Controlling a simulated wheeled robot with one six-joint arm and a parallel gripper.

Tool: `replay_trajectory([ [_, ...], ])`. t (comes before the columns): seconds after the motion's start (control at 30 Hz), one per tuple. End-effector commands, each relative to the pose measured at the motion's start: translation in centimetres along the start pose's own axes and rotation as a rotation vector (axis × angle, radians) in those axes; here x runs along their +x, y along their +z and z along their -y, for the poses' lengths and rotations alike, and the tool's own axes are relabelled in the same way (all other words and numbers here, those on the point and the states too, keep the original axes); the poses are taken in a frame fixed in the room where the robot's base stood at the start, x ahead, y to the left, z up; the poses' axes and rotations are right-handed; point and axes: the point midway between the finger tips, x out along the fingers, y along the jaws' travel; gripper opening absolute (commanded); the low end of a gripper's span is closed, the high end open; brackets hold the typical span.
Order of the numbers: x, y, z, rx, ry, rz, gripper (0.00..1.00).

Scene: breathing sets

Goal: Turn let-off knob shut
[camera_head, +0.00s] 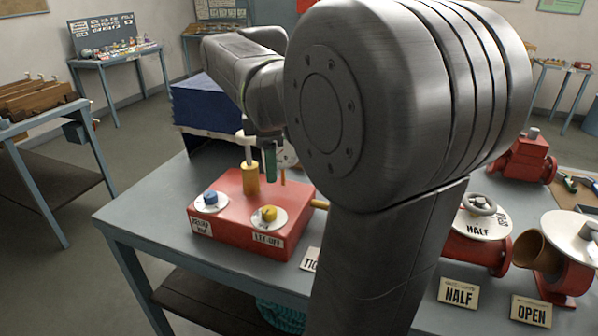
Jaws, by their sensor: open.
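A red box (235,238) sits on the near left part of the grey table. The let-off knob (268,213) is yellow and sits on a round white dial at the box's front right, above a "LET-OFF" label. Its exact setting is too small to read. A blue knob (210,197) sits on a similar dial to its left. My gripper (268,158) is open and only partly visible, hanging above the back of the box, behind the let-off knob in the picture and apart from it. My arm hides much of the gripper and the area right of the box.
A brass post (250,180) with a pale top rises from the box near my gripper. A brass spout (320,204) sticks out at its right. Red valves (480,236) and sign cards (458,293) stand right of my arm. Table space left of the box is clear.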

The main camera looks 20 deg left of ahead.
Motion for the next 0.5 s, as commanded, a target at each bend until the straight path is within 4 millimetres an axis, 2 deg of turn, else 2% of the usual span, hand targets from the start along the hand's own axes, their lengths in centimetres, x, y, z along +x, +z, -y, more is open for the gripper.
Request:
replay_trajectory([
  [0.03, -0.9, -0.8, -0.3, -0.041, 0.003, -0.003, 0.54],
  [0.1, -1.3, -1.4, -0.5, -0.076, 0.003, -0.004, 0.54],
  [0.2, -0.9, -1.6, -0.6, -0.092, 0.001, -0.004, 0.54],
  [0.37, 1.5, -1.5, -0.5, -0.089, -0.002, -0.003, 0.54],
  [0.5, 4.5, -1.5, -0.5, -0.088, -0.002, -0.003, 0.54],
])
